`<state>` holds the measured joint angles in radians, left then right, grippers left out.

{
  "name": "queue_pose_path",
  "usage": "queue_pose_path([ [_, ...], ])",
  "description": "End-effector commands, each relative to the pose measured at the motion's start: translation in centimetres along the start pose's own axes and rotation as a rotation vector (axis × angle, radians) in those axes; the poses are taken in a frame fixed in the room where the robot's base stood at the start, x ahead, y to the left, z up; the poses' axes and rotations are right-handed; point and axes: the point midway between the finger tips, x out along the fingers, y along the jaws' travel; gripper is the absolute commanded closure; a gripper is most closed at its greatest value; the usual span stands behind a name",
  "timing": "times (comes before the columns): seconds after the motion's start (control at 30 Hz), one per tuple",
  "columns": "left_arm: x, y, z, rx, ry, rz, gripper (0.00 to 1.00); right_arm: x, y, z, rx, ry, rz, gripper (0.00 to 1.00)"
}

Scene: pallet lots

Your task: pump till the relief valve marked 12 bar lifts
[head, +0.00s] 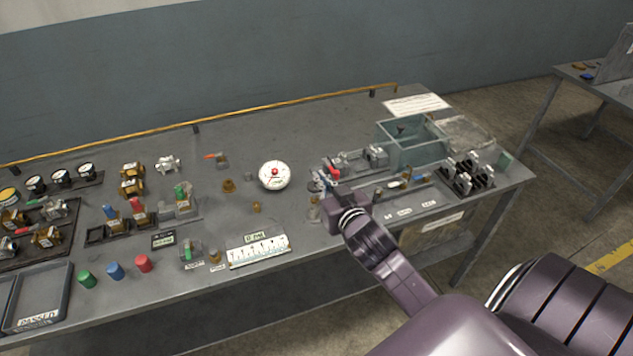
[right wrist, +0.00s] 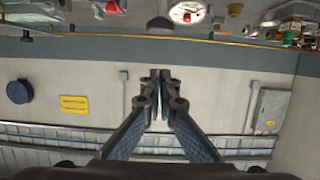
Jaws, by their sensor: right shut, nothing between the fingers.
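My right gripper (head: 325,188) is over the bench, just right of the white dial gauge (head: 274,175), close to a small fitting with a red part (head: 333,172). In the right wrist view its fingers (right wrist: 160,76) are together with nothing between them. The gauge also shows at the top of that view (right wrist: 187,12). The gauge has a red centre; its reading is too small to make out. Brass valves (head: 131,186) and capped valves (head: 182,196) stand on the left half; I cannot read which is marked 12 bar. My left gripper is out of view.
A clear-walled tank (head: 408,142) stands on the bench's right part, with a black block of fittings (head: 467,177) beside it. A white strip (head: 258,249) lies at the front edge. A grey tray (head: 40,297) is at far left. The back middle of the bench is bare.

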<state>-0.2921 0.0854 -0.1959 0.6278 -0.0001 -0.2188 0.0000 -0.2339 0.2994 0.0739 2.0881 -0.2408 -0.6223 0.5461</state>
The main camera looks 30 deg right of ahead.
Motion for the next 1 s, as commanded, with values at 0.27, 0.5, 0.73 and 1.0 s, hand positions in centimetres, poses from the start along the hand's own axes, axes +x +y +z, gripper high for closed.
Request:
queue_pose_path([
  [0.27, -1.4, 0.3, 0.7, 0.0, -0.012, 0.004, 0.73, 3.6, 0.0, 1.6, 0.0, -0.006, 0.001, 1.0],
  [0.5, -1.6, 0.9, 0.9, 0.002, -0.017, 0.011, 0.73, 4.1, 0.0, 3.7, 0.0, -0.001, 0.001, 1.0],
  [0.73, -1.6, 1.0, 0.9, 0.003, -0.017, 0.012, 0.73, 4.2, 0.0, 3.9, -0.001, 0.0, 0.0, 1.0],
  [1.0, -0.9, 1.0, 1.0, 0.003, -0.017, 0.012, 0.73, 4.4, 0.0, 4.8, 0.0, -0.001, 0.001, 1.0],
])
